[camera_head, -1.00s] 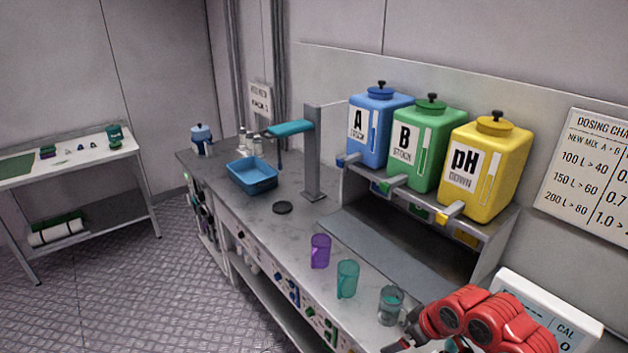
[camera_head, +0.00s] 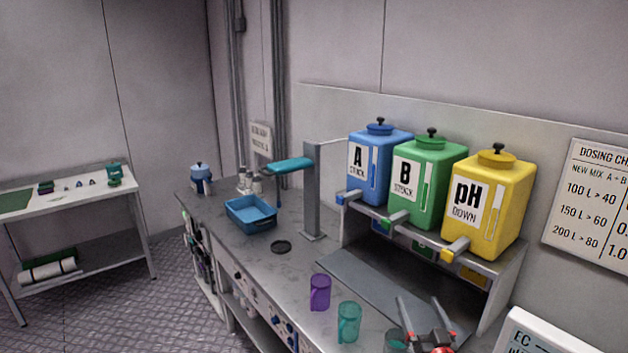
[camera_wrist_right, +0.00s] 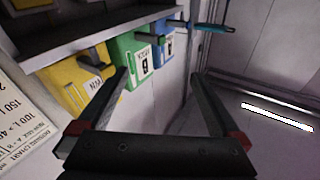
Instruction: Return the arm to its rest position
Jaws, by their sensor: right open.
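My right gripper (camera_head: 424,322) is at the lower right of the head view, over the bench front near a grey-teal cup (camera_head: 396,341). Its two fingers are apart and stand upright. In the right wrist view the open fingers (camera_wrist_right: 160,95) have nothing between them. The cup is partly cut off by the bottom edge of the head view, and the gripper is close to it; I cannot tell if they touch. My left gripper is not in view.
A purple cup (camera_head: 319,292) and a teal cup (camera_head: 349,322) stand on the bench (camera_head: 262,262). Blue (camera_head: 377,165), green (camera_head: 427,180) and yellow (camera_head: 488,205) tanks stand on a shelf behind. A blue tray (camera_head: 250,214) and a post (camera_head: 311,192) stand farther left.

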